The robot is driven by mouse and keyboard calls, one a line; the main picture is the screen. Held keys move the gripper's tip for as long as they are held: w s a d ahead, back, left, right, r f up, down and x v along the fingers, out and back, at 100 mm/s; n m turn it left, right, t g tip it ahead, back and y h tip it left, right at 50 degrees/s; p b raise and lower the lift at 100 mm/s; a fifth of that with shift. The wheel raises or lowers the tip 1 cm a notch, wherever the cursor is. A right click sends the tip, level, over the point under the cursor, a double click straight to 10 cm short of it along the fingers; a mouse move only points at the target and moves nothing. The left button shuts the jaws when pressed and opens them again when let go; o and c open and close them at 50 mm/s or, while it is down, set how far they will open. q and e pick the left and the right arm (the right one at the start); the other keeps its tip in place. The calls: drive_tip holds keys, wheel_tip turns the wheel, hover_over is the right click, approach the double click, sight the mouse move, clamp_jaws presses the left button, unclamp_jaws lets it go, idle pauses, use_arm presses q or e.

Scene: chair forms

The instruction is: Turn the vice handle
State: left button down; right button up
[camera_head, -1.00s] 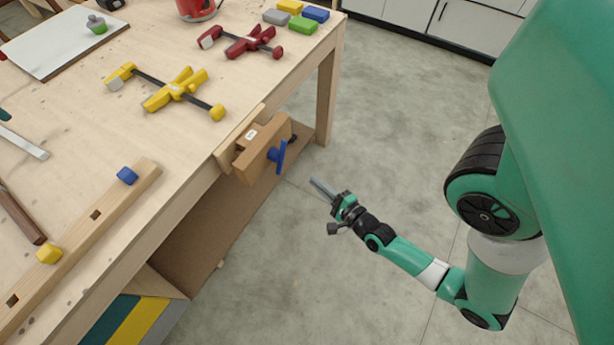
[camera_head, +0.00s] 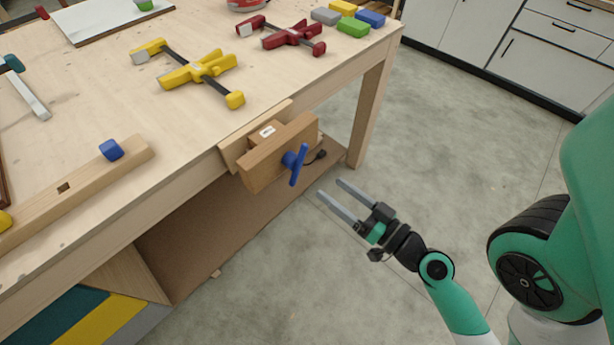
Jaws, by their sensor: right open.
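The wooden vice (camera_head: 282,150) is fixed to the right side of the workbench, below the top's edge. Its blue handle (camera_head: 297,164) sticks out from the front jaw, with its bar tilted near upright. My right gripper (camera_head: 330,190) is open and empty. Its two grey fingers point up and left toward the handle, a short gap to the right of and below it, not touching. My left gripper is not in view.
On the bench top (camera_head: 110,100) lie a yellow clamp (camera_head: 190,72), a red clamp (camera_head: 285,36) and several coloured blocks (camera_head: 352,22). A bench leg (camera_head: 371,115) stands right of the vice. White cabinets (camera_head: 470,32) line the back. The floor around my right arm is clear.

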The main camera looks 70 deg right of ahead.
sight(300, 170)
drive_tip(key=p+x, duration=0.2)
drive_tip(key=x, duration=0.1)
drive_tip(key=p+x, duration=0.2)
drive_tip(key=x, duration=0.2)
drive_tip(key=f+p+x, duration=0.1)
drive_tip(key=p+x, duration=0.1)
drive_tip(key=x, duration=0.1)
drive_tip(key=shift+w+f+p, duration=0.1)
drive_tip(key=shift+w+p, duration=0.25)
drive_tip(key=shift+w, duration=0.1)
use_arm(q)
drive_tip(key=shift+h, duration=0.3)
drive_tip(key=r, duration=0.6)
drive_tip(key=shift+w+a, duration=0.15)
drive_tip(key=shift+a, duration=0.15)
use_arm(e)
drive_tip(key=shift+w+d+f, duration=0.15)
drive_tip(key=shift+w+d, duration=0.05)
drive_tip(key=shift+w, duration=0.15)
clamp_jaws()
drive_tip(key=shift+m, duration=0.6)
use_arm(q)
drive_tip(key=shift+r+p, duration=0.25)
drive_tip(key=shift+p, duration=0.05)
use_arm(e)
drive_tip(key=shift+m, duration=0.6)
